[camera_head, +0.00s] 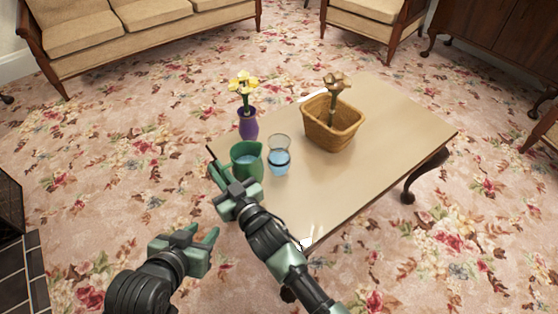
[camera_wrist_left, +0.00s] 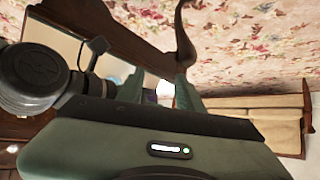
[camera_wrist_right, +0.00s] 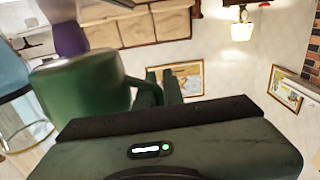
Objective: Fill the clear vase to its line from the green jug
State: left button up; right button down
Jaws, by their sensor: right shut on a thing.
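The clear vase (camera_head: 279,142) stands just right of the jug and holds blue water. A dark line rings the vase, and the water surface looks close to it; the exact level is hard to tell. The vase partly shows in the right wrist view (camera_wrist_right: 25,128). My left gripper (camera_head: 207,236) is open and empty, in front of the table.
A purple vase with yellow flowers (camera_head: 248,123) stands behind the jug. A wicker basket (camera_head: 335,138) with a brown flower sits right of the clear vase. The table's (camera_head: 390,130) right side is bare. A sofa (camera_head: 130,45) is well behind.

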dwell(0.3)
pick_arm(q)
jog(key=s+a+f+g+p, duration=0.1)
jog(key=s+f+g, duration=0.1)
jog(key=s, duration=0.3)
jog(key=s+a+f+g+y+p, duration=0.1)
jog(key=s+a+g+p, duration=0.1)
jog(key=s+g, duration=0.2)
jog(key=shift+s+a+f+y, duration=0.3)
jog(key=shift+s+f, duration=0.05)
jog(key=shift+s, duration=0.7)
dwell(0.3)
